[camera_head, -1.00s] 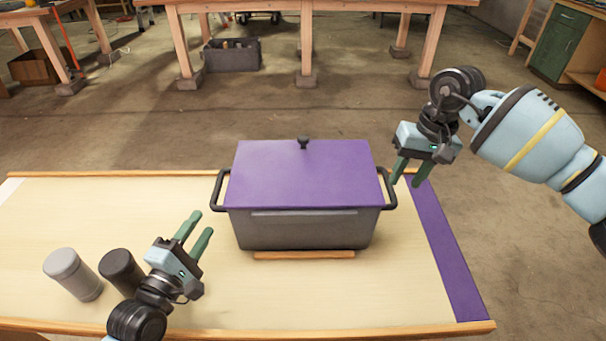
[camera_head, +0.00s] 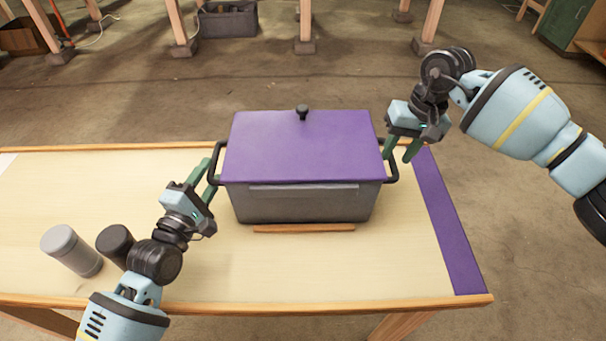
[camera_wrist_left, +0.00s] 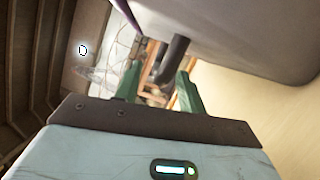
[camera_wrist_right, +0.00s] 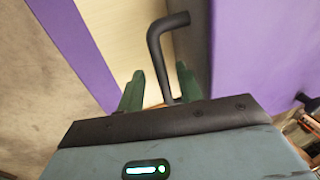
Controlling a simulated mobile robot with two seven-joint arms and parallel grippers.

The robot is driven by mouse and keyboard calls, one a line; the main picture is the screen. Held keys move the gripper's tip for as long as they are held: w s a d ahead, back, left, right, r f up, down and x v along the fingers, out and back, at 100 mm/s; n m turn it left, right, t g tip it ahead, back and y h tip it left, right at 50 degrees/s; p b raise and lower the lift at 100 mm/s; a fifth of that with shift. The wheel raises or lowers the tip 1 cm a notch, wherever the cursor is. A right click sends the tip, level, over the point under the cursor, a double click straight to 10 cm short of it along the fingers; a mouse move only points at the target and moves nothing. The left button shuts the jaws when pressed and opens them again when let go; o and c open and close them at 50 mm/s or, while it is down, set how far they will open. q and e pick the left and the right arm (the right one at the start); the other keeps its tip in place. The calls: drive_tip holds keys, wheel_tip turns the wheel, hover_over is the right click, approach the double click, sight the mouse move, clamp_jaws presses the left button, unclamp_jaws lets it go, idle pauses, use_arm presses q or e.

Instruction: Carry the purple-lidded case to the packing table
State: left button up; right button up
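The grey case with a purple lid (camera_head: 300,150) and a black knob stands on the light wooden table (camera_head: 400,265). It has a black handle on each end. My left gripper (camera_head: 207,178) is at the left handle (camera_head: 215,160); in the left wrist view that handle (camera_wrist_left: 173,60) runs between its two parted green fingers. My right gripper (camera_head: 400,155) is at the right handle (camera_head: 392,165); in the right wrist view the handle (camera_wrist_right: 160,55) passes between its spread fingers. Both grippers look open around the handles, with gaps visible.
A wooden strip (camera_head: 304,228) lies in front of the case. A grey canister (camera_head: 71,250) and a black canister (camera_head: 115,243) stand at the left near my left arm. A purple band (camera_head: 450,225) marks the table's right end. Another bench's legs (camera_head: 305,25) and a grey crate (camera_head: 228,20) are behind.

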sight(216, 163)
use_arm(q)
drive_tip(key=shift+x, duration=1.85)
use_arm(e)
drive_tip(key=shift+a+f, duration=0.2)
drive_tip(key=shift+f, duration=0.7)
drive_tip(key=shift+a+f, duration=0.2)
drive_tip(key=shift+f, duration=0.7)
use_arm(q)
clamp_jaws()
use_arm(e)
clamp_jaws()
